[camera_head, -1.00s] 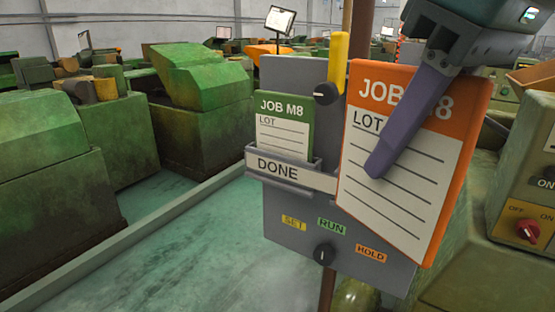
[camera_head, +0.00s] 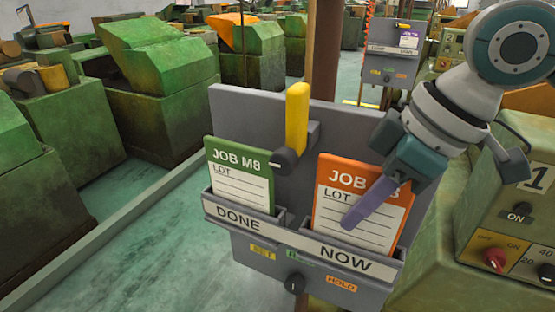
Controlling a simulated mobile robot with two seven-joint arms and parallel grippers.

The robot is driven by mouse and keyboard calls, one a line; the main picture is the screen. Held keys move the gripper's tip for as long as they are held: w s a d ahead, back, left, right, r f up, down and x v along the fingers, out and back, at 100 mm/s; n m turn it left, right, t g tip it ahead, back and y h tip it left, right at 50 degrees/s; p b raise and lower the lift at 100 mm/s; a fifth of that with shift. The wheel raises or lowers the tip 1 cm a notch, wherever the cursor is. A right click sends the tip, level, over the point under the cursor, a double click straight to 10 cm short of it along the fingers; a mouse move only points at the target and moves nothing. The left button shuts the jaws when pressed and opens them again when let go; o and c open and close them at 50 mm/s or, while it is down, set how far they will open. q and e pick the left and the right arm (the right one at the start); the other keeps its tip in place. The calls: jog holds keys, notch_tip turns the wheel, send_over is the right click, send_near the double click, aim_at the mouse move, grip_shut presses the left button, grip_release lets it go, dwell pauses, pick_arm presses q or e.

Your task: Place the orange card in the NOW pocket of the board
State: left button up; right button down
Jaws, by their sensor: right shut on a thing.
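The orange card (camera_head: 358,205), marked JOB and LOT, stands with its lower edge inside the NOW pocket (camera_head: 346,262) at the right of the grey board (camera_head: 235,105). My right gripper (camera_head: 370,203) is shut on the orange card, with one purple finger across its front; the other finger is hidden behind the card. The finger covers part of the card's title. A green card (camera_head: 240,178), marked JOB M8, stands in the DONE pocket (camera_head: 238,218) at the left. My left gripper does not show.
A yellow handle (camera_head: 297,115) on a dark knob sticks out between the two cards. A lower dark knob (camera_head: 295,284) sits below the pockets. A beige control box (camera_head: 515,215) with a red switch stands close at the right. Green machines (camera_head: 155,90) fill the left and back.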

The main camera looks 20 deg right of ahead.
jog(key=shift+f, duration=0.7)
jog(key=shift+f, duration=0.2)
jog(key=c, duration=0.9)
grip_release()
jog(key=v, duration=1.2)
jog(key=shift+r+b, duration=0.2)
jog(key=shift+b, duration=0.1)
